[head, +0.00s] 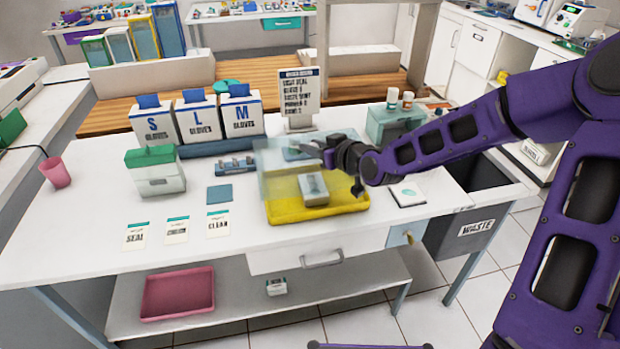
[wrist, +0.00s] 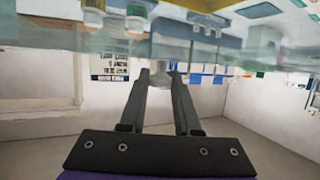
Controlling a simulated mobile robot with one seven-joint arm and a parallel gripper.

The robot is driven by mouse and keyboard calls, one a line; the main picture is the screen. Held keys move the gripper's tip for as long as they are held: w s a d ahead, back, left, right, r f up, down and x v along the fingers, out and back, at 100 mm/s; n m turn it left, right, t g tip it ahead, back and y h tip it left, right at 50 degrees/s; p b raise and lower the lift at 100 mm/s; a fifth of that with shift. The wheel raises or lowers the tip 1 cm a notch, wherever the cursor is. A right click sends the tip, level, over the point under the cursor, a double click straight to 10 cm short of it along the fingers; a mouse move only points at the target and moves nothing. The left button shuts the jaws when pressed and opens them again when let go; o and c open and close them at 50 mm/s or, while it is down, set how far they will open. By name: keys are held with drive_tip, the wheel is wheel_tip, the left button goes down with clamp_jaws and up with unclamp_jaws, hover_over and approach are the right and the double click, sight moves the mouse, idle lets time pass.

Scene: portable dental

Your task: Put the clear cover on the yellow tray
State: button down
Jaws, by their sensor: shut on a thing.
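The yellow tray (head: 285,213) lies on the white table, right of the middle. A small white and grey box (head: 313,189) stands in it. The clear cover (head: 276,160) is above the tray, tilted or offset to its back left, and I see the things behind through it. My gripper (head: 318,150) is at the cover's upper right. In the wrist view the fingers (wrist: 160,78) are close together on a small knob-like part under the blurry clear cover (wrist: 60,42). Whether the cover touches the tray is not clear.
Glove boxes marked S, L and M (head: 197,118) and a sign (head: 299,92) stand behind the tray. A clear box with a green lid (head: 155,170) and cards (head: 178,230) are at left. A waste bin (head: 473,228) is at right.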

sight(341, 181)
drive_tip(key=shift+f+b, duration=0.6)
drive_tip(key=shift+f, duration=2.9)
drive_tip(key=shift+f, duration=0.1)
drive_tip(key=shift+f, duration=0.15)
drive_tip(key=c, duration=0.6)
unclamp_jaws()
drive_tip(key=shift+r, duration=0.45)
drive_tip(key=p+v, duration=0.2)
drive_tip(key=v, duration=1)
drive_tip(key=shift+f, duration=0.2)
